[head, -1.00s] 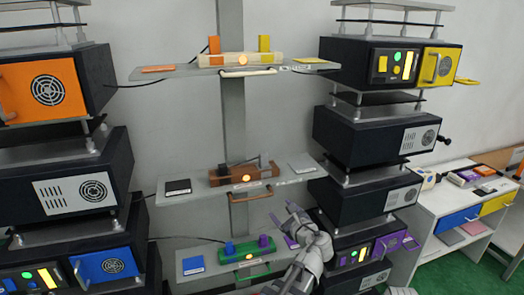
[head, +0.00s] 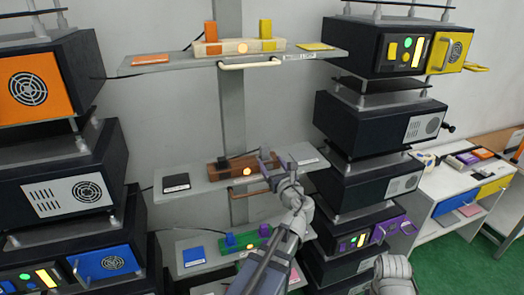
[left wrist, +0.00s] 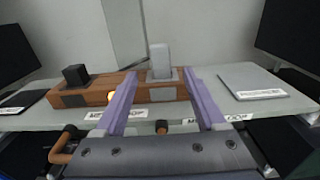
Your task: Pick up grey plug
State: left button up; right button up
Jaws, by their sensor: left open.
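The grey plug (left wrist: 160,62) stands upright in the right part of a brown wooden base (left wrist: 62,98) on the middle shelf. My left gripper (left wrist: 160,78) is open, its two purple-grey fingers pointing at the base, one on each side of the plug as the left wrist view sees it. I cannot tell whether the fingers touch anything. In the head view my left gripper (head: 272,168) is at the right end of the base, and the plug is largely hidden there.
A black plug (left wrist: 76,75) stands at the base's left, near a lit orange button (left wrist: 111,97). A brown handle (left wrist: 64,146) juts from the shelf front. A grey plate (left wrist: 250,80) lies right. Shelves above (head: 185,66) and below (head: 195,262) hold similar bases.

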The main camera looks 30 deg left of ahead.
aim_at(266, 152)
pick_arm(q)
jog(key=shift+w+a+r, duration=0.15)
jog(key=shift+w+r, duration=0.05)
jog(key=shift+w, duration=0.05)
jog(key=shift+x, duration=1)
jog(key=shift+w+a, duration=0.2)
jog(key=shift+a, duration=0.05)
jog(key=x, duration=0.4)
jog(key=shift+w+a+r, duration=0.1)
jog(key=shift+w+r, duration=0.05)
jog(key=shift+c, duration=0.4)
grip_shut()
